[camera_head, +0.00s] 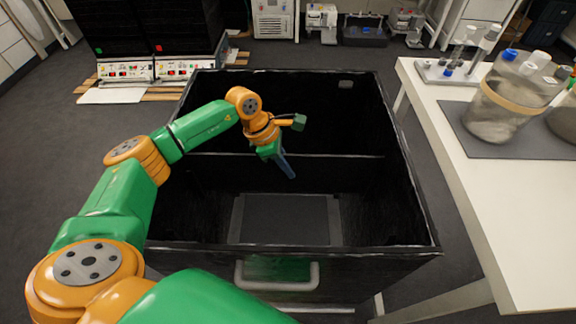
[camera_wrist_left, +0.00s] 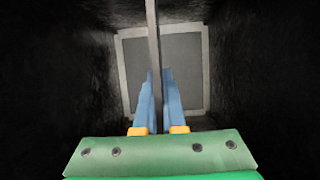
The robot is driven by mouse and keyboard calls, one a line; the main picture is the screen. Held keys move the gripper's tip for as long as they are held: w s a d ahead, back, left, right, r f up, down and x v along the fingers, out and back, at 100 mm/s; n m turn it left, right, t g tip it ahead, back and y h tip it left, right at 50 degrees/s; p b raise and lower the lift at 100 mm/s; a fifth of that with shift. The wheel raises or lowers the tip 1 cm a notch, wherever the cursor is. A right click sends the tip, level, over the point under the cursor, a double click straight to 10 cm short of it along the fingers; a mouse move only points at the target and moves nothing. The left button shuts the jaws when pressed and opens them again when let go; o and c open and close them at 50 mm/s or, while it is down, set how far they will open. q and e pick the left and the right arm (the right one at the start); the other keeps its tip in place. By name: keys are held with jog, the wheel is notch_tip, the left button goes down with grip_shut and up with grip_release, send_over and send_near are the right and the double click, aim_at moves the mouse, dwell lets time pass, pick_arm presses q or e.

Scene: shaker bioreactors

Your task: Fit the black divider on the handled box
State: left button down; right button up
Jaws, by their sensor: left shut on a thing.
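The handled box (camera_head: 290,249) is a large, black, open-topped box with a pale grey handle (camera_head: 277,286) on its near wall. The black divider (camera_head: 330,172) stands upright across the inside of the box, its thin grey top edge running from side to side. In the left wrist view the divider's edge (camera_wrist_left: 152,35) is a narrow bar passing between the blue fingers. My left gripper (camera_head: 289,172) reaches down into the box and is shut on the divider. Whether the divider's ends touch the side walls or its bottom is seated cannot be told. My right gripper is not in view.
A grey-framed dark panel (camera_head: 285,220) lies at the box's bottom in the near part. A white table (camera_head: 510,220) with glass vessels (camera_head: 503,100) stands close on the right. Two white control units (camera_head: 188,69) stand at the back left. Floor is clear left of the box.

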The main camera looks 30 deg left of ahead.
pick_arm(q)
jog(key=shift+f, duration=0.1)
jog(key=shift+f+b, duration=0.65)
dwell(0.4)
jog(key=shift+f+b, duration=0.55)
jog(key=c, duration=0.9)
grip_release()
jog(key=shift+r, duration=0.1)
jog(key=v, duration=0.7)
